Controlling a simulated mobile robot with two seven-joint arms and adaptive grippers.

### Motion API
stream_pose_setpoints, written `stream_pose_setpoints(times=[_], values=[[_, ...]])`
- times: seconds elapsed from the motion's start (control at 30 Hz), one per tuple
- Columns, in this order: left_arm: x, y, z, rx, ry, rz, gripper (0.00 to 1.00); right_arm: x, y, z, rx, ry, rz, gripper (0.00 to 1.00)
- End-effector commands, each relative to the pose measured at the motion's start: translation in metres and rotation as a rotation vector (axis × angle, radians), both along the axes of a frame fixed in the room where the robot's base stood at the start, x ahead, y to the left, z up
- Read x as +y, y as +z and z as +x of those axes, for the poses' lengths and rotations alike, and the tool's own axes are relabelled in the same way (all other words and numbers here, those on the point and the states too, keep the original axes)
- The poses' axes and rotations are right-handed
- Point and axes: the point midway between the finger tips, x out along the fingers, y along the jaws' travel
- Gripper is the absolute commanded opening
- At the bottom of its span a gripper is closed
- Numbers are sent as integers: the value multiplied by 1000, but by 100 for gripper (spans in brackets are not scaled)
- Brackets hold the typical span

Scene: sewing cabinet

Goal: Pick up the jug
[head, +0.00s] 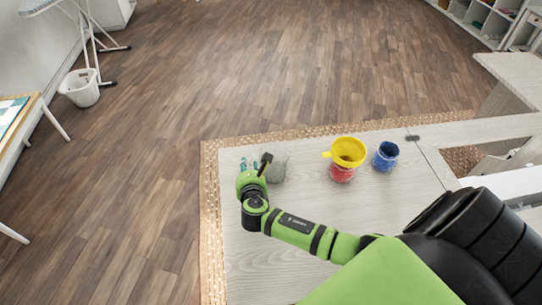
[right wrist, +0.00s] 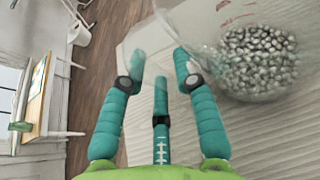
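The jug appears to be the clear container with silvery beads (head: 279,169), standing at the far left of the pale wooden tabletop (head: 300,235). It also shows large at the upper right of the right wrist view (right wrist: 258,62), with red marks on its clear wall. My right gripper (head: 249,164) is just left of it in the head view. Part of the jug is hidden in the head view. My left gripper is not in view.
A blue-filled container (head: 385,156) stands further right. A woven rug (head: 210,220) lies under the table. A white basket (head: 80,89) stands on the floor at left.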

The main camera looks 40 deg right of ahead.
Motion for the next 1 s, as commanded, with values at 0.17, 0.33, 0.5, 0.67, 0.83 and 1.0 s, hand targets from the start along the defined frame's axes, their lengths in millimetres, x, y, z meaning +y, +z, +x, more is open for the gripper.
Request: stream_pose_setpoints(times=[0.17,0.33,0.5,0.67,0.83,1.0], values=[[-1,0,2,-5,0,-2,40,0,0,0,1,0,0,0],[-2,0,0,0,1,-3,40,0,-1,-1,2,0,1,0],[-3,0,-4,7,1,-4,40,0,0,-1,1,0,0,0],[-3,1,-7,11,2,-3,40,0,4,-1,0,0,1,0],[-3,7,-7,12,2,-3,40,0,31,0,-3,1,1,0],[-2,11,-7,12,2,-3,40,0,67,0,-5,0,0,0]])
